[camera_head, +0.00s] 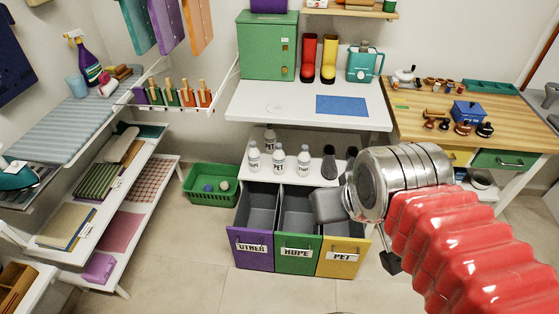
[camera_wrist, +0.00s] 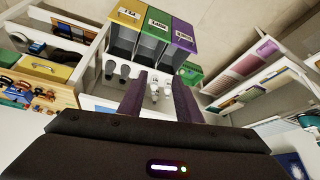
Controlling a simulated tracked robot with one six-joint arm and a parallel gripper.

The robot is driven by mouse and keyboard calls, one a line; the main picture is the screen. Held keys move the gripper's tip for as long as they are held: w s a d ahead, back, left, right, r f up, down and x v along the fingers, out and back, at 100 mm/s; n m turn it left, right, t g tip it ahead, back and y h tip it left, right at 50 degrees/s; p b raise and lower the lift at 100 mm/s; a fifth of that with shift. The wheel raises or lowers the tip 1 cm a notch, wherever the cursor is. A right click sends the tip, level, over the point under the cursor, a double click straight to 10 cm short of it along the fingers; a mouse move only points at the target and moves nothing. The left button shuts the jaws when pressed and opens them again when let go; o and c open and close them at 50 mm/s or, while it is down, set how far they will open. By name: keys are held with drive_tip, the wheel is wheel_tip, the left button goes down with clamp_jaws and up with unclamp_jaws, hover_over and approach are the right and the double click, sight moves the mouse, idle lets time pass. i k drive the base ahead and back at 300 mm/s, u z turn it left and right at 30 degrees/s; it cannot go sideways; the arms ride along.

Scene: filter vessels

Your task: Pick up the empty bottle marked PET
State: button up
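The middle one's label seems to read PET; the other labels are too small to read surely. My gripper (camera_wrist: 160,80) is open and empty in the wrist view. Small white bottles (camera_wrist: 155,90) show between its fingers, some way beyond them. In the head view my arm hides the fingers.
Purple OTHER (camera_head: 251,248), green HDPE (camera_head: 297,254) and yellow PET (camera_head: 343,257) bins stand before the bottles. Dark shoes (camera_head: 329,163) are right of the bottles. A white table (camera_head: 290,106) overhangs behind. A green basket (camera_head: 210,197) is left on the floor.

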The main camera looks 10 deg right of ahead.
sight(278, 156)
drive_tip(key=z, duration=0.05)
drive_tip(key=k, duration=0.5)
drive_tip(key=u, duration=1)
drive_tip(key=i, duration=1.05)
drive_tip(key=z, duration=0.25)
